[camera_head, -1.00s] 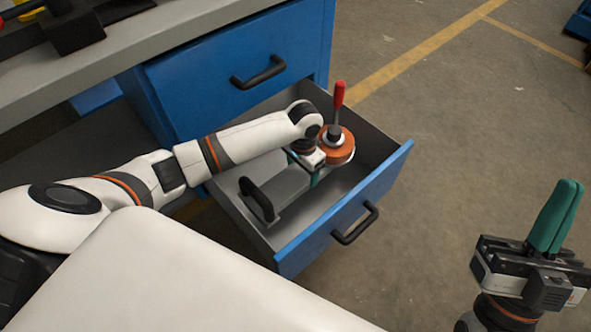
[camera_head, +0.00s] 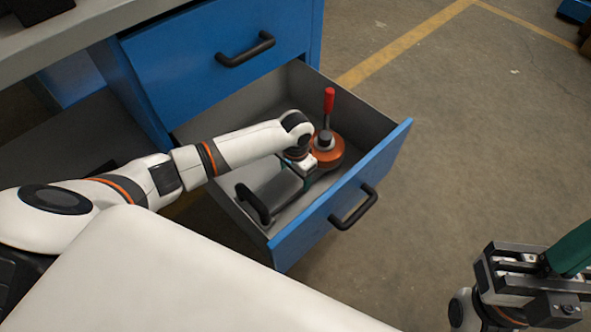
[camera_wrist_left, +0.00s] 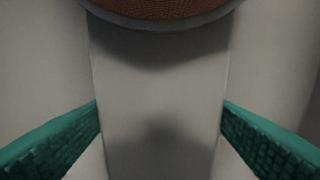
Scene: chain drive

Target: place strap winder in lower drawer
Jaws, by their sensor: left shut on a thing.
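The strap winder has a red-tipped lever, an orange disc (camera_head: 328,153), a grey body and a black handle (camera_head: 251,204). It is inside the open lower drawer (camera_head: 391,166), lying lengthwise with the lever pointing up. I cannot tell whether it touches the drawer floor. My left gripper (camera_head: 306,178) is shut on its body, largely hidden by my arm. In the left wrist view, the teal fingers flank the grey body (camera_wrist_left: 157,90), and the disc (camera_wrist_left: 160,8) shows at the top. My right gripper (camera_head: 570,254) is at the lower right, apart from the drawer, its fingers together and partly cut off.
The blue upper drawer (camera_head: 180,75) is shut, above and behind the open one. The grey worktop (camera_head: 125,14) lies over it. The lower drawer's front carries a black handle (camera_head: 353,207).

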